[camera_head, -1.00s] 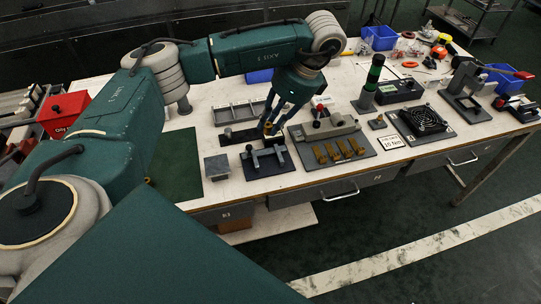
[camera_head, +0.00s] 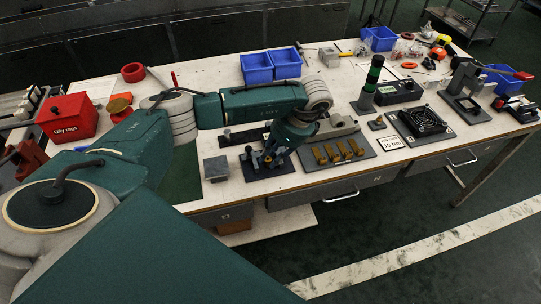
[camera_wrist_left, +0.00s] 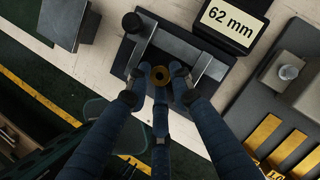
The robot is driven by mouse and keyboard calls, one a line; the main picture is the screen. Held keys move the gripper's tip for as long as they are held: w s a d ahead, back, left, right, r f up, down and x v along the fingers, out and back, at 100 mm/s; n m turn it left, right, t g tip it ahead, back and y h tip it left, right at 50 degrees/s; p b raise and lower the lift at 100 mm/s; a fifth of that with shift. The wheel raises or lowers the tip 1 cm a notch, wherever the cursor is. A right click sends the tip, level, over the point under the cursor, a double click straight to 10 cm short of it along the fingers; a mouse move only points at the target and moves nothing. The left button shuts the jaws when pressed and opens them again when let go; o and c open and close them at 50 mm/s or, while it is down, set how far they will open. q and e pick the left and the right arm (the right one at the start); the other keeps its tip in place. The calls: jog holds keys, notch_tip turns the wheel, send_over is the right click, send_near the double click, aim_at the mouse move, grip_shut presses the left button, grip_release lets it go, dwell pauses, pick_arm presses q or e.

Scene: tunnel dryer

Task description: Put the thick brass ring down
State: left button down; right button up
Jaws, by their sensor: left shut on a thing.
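The thick brass ring (camera_wrist_left: 160,76) shows in the left wrist view as a small yellow ring between my fingertips. My left gripper (camera_wrist_left: 160,80) is shut on it. Below and around the ring is a dark fixture plate with pale metal bars (camera_wrist_left: 206,70) on either side. I cannot tell whether the ring touches the fixture. In the head view my left gripper (camera_head: 263,160) points down over this fixture (camera_head: 286,165) at the front of the bench, and the ring cannot be made out there. My right gripper is not in view.
A "62 mm" sign (camera_wrist_left: 232,20) stands by the fixture. A grey block (camera_head: 216,168) is to its left. A plate with several brass pieces (camera_head: 338,152) lies to its right. Behind are blue bins (camera_head: 256,69) and a red oily-rags box (camera_head: 68,118).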

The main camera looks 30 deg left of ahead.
pick_arm(q)
jog(key=c, duration=1.5)
grip_release()
jog(key=b+v, duration=0.1)
jog(key=v, duration=0.5)
jog(key=shift+w+d+r+b, duration=0.15)
jog(key=shift+d+r+b, duration=0.05)
jog(key=shift+r+b, duration=0.15)
jog(key=v, duration=0.5)
jog(key=shift+r+p, duration=0.2)
jog(key=shift+p, duration=0.2)
